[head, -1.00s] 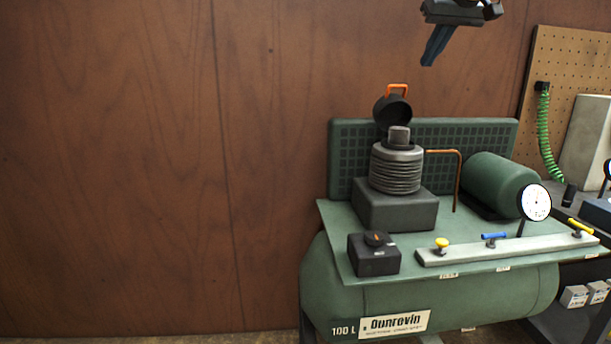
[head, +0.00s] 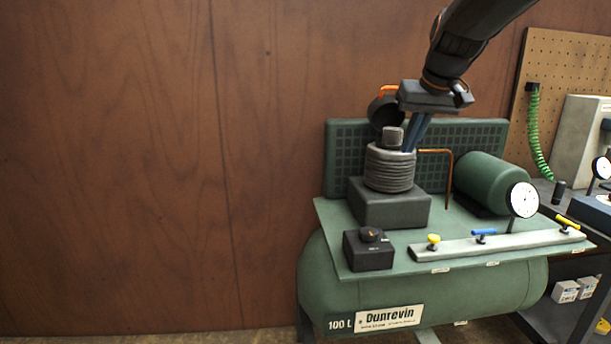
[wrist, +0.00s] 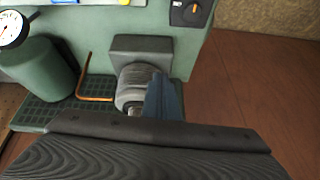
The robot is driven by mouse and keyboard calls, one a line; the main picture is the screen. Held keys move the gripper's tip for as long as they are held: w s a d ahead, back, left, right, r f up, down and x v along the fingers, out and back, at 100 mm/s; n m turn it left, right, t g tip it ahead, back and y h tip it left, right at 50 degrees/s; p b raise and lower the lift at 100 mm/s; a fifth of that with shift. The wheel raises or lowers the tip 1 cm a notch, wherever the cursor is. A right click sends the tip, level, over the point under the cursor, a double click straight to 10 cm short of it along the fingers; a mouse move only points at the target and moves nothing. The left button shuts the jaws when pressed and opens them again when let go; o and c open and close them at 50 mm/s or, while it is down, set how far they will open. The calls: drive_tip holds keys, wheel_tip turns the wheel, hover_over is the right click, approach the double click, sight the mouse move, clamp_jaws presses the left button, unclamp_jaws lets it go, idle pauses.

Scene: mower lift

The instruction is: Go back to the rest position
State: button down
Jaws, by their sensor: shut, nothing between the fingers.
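My gripper (head: 414,134) is shut and empty. In the head view it points down beside the upper right of the ribbed grey cylinder (head: 389,170) on the green compressor (head: 430,285). In the wrist view its blue-grey fingers (wrist: 162,98) overlap the side of the cylinder (wrist: 132,86); I cannot tell whether they touch it. A black round cap with an orange handle (head: 382,108) is tipped open behind the cylinder top, partly hidden by my gripper.
A copper pipe (head: 447,165), a green motor (head: 487,182) and a white gauge (head: 522,200) stand to the right. A rail with yellow and blue valves (head: 500,244) and a black switch box (head: 368,252) are in front. The space left of the compressor, before the brown wall (head: 120,150), is clear.

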drive_tip(key=s+a+f+g, duration=0.2)
drive_tip(key=s+f+g, duration=0.1)
drive_tip(key=s+f, duration=1)
drive_tip(key=s+a+f+g+h+p, duration=0.1)
drive_tip(key=s+a+f+g, duration=0.1)
drive_tip(key=s+f, duration=1.1)
drive_tip(key=s+a, duration=0.1)
drive_tip(key=s, duration=0.3)
drive_tip(key=shift+s+f+g, duration=0.25)
drive_tip(key=shift+s+g, duration=0.15)
